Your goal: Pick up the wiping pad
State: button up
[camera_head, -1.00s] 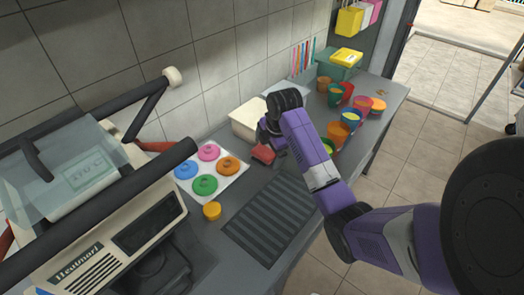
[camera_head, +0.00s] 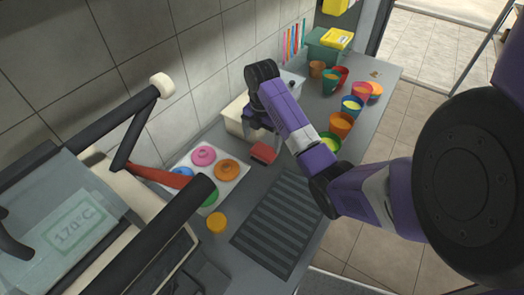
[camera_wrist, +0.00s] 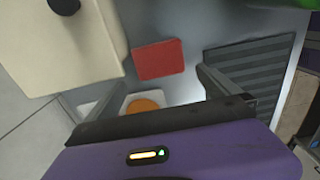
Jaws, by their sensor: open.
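The wiping pad looks to be the small red block (camera_head: 263,153) lying on the grey counter, beside a cream box. In the wrist view the red pad (camera_wrist: 159,60) lies beyond my fingertips, in the span between them. My gripper (camera_head: 262,134) is above the counter close to the pad, pointing down, and its fingers are partly hidden by my arm in the head view. In the wrist view my gripper (camera_wrist: 150,92) is open, with its fingers wide apart and nothing between them. The pad is not touched by the fingers as far as I can see.
The cream box (camera_head: 234,118) stands close by at the wall. A white tray (camera_head: 233,186) with coloured round lids, a yellow pot (camera_head: 216,223) and a dark ribbed mat (camera_head: 279,225) lie nearer. Several coloured cups, including an orange one (camera_head: 341,124), stand behind right. A press machine (camera_head: 75,235) fills the left.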

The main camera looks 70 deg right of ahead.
aim_at(263, 152)
jog(key=shift+s+d+f+p, duration=0.1)
jog(key=shift+f+p, duration=0.2)
jog(key=shift+f, duration=1.25)
jog(key=shift+d+f+p, duration=0.1)
jog(key=shift+f+p, duration=0.2)
jog(key=shift+f, duration=1.25)
jog(key=c, duration=1.2)
jog(key=shift+o, duration=0.2)
jog(key=shift+a, duration=0.1)
jog(key=shift+s+a+r+b, duration=0.25)
jog(key=shift+r+b, duration=0.1)
jog(key=shift+r, duration=0.1)
notch_tip(263, 152, up, 6)
jog(key=shift+r+b, duration=0.1)
jog(key=shift+b, duration=0.2)
jog(key=s+a+p, duration=0.5)
jog(key=s+a, duration=0.6)
jog(key=a, duration=0.4)
jog(key=shift+s+a, duration=0.15)
jog(key=shift+s, duration=0.15)
